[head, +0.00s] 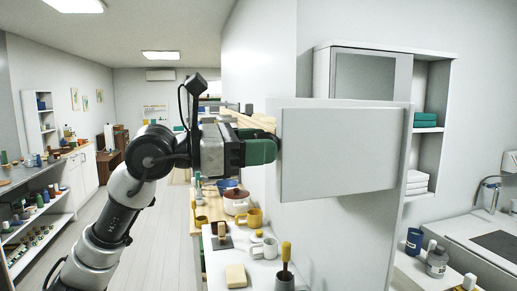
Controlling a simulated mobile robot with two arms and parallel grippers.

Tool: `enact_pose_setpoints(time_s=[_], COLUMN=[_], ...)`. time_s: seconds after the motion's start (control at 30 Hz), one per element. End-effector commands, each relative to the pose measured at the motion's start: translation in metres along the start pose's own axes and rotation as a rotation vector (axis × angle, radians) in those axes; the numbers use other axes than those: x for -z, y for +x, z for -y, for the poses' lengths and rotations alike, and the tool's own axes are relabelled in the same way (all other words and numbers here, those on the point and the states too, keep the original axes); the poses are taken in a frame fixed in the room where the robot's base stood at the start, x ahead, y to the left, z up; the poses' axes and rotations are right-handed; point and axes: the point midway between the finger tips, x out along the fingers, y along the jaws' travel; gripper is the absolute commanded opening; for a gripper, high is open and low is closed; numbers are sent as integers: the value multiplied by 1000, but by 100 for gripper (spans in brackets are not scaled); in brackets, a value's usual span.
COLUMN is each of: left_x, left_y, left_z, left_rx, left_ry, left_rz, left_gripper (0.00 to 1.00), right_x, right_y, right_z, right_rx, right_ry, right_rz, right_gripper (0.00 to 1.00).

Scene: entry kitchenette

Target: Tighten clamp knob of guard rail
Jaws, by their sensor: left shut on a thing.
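My left gripper (247,150) reaches in from the left at mid-height and is shut on a dark green piece, which looks like the clamp knob (261,151). The knob's shape is mostly hidden by the gripper and the panel edge. Light wooden bars (252,121), which look like part of the guard rail, run just above and behind the gripper. They end at a large pale grey panel (342,152), directly right of the knob. My right gripper is not in view.
Below is a white counter with a yellow mug (254,217), a white mug (266,248), a sponge-like block (236,276) and a dark cup with a yellow-handled tool (285,277). A red pot (236,202) stands behind. Shelves (40,220) line the left; floor between is clear.

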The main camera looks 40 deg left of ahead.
Motion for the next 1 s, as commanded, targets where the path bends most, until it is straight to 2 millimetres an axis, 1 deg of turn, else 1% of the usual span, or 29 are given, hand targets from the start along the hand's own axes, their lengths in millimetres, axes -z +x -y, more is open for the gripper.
enact_pose_setpoints(time_s=[0.03, 0.3, 1.0], left_x=[1, 1, 1], left_y=[0, 0, 0], left_z=[0, 0, -1], left_rx=[-1, -1, 0], left_ry=[40, 293, 956], left_rz=[0, 0, -1], left_gripper=[20, 20, 20], right_x=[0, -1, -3], right_y=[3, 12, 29], right_z=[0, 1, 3], right_rx=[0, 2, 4], right_ry=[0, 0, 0], right_rz=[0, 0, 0], right_gripper=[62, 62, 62])
